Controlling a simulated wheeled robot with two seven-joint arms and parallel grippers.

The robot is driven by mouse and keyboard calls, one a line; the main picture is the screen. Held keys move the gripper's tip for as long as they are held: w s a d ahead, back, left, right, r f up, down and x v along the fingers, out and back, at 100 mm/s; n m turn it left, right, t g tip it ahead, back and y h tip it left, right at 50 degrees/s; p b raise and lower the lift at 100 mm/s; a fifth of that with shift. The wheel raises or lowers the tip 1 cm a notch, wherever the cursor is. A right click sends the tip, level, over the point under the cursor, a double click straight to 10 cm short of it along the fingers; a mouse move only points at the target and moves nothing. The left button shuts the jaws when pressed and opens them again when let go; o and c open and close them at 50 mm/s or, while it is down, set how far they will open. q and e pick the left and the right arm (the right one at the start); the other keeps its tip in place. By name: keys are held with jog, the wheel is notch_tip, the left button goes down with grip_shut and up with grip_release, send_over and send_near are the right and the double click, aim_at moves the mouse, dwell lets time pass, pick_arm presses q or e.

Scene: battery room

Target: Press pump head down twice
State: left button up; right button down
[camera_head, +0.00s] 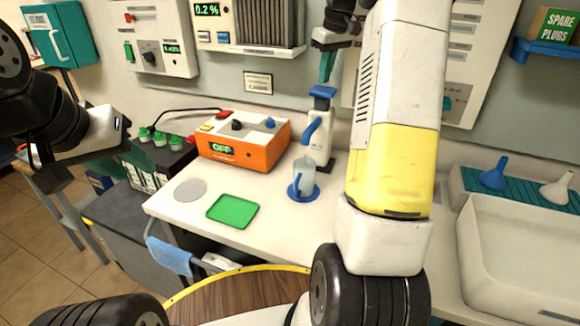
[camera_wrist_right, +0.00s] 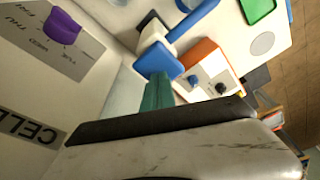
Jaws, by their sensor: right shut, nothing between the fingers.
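The pump bottle (camera_head: 319,140) is white and stands upright on the bench, with a blue pump head (camera_head: 322,92) and a blue spout pointing down to the left. The pump head also shows in the right wrist view (camera_wrist_right: 158,60). My right gripper (camera_head: 327,78) points down just above the pump head, its teal fingers together and empty. I cannot tell whether the fingertips touch the head. A clear cup (camera_head: 304,174) stands on a blue round base (camera_head: 302,197) below the spout. My left gripper (camera_head: 138,154) is at the left, far from the pump; its fingers are hard to make out.
An orange box (camera_head: 243,153) with a green OFF display sits left of the pump. A green tray (camera_head: 232,212) and a grey disc (camera_head: 190,190) lie on the bench front. A sink (camera_head: 520,245) and funnels (camera_head: 493,176) are at the right. Wall panels stand behind.

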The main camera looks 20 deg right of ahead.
aim_at(324, 89)
jog(key=shift+f, duration=0.15)
dwell(0.4)
jog(key=shift+s+d+x, duration=0.1)
jog(key=shift+s+x, duration=0.05)
jog(key=shift+x, duration=0.7)
jog(key=shift+s+d+x, duration=0.1)
jog(key=shift+s+x, duration=0.05)
jog(key=shift+x, duration=0.7)
jog(key=shift+s+x, duration=0.2)
jog(key=shift+x, duration=0.65)
jog(key=shift+f, duration=0.1)
jog(key=shift+w+a+v, duration=0.1)
jog(key=shift+w+v, duration=0.05)
jog(key=shift+v, duration=0.75)
jog(key=shift+w+a+v, duration=0.1)
jog(key=shift+w+v, duration=0.1)
jog(key=shift+v, duration=0.7)
jog(key=shift+w+a+v, duration=0.1)
jog(key=shift+w+v, duration=0.05)
jog(key=shift+v, duration=0.75)
jog(key=shift+w+d, duration=0.1)
jog(key=w+v, duration=0.1)
jog(key=v, duration=0.5)
jog(key=shift+a, duration=0.25)
